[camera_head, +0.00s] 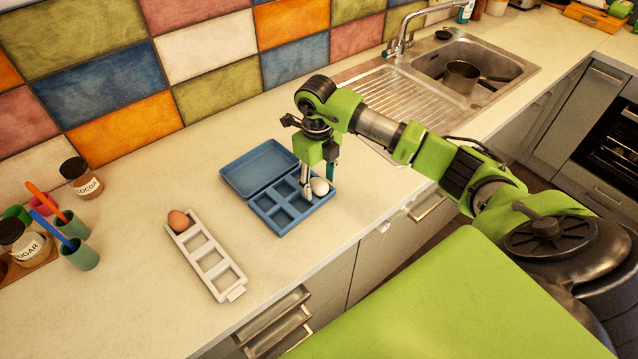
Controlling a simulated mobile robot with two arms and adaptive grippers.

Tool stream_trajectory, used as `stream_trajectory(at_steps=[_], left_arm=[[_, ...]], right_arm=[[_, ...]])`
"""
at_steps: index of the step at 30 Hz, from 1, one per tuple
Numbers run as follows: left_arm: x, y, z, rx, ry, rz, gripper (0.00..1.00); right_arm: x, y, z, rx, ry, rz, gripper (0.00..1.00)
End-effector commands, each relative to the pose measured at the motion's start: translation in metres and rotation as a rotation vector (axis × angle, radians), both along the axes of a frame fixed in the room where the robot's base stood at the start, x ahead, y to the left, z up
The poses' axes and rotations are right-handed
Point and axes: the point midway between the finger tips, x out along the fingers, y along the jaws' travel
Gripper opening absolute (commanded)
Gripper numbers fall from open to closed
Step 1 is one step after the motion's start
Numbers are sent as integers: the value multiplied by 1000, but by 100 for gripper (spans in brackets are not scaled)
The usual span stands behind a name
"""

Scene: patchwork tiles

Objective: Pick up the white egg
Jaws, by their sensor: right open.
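The white egg (319,186) sits in a right-hand compartment of the blue egg box (280,222), whose lid is open towards the wall. My right gripper (318,184) points down over that side of the box, its fingers open around or just beside the egg; I cannot tell if they touch it. One finger partly overlaps the egg's left side. The other compartments that I can see in the blue box look empty. My left gripper is not in view.
A white egg tray (211,262) with a brown egg (178,221) in its far slot lies to the left. A cocoa jar (80,177), a sugar jar (22,242) and cups stand at far left. A sink (470,62) with a pot is behind right. The front counter is clear.

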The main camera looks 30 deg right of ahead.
Motion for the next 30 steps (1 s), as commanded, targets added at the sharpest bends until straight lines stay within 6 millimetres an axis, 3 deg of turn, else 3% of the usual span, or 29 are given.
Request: stream_trajectory(at_steps=[3,6,9,23,30], left_arm=[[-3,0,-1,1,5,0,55],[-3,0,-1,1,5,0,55],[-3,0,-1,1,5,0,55],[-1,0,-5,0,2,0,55],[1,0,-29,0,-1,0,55]], right_arm=[[-1,0,-1,0,3,1,45],[-1,0,-1,0,3,1,30],[-1,0,-1,0,4,1,22],[-1,1,1,2,4,2,22],[1,0,28,0,-4,2,22]])
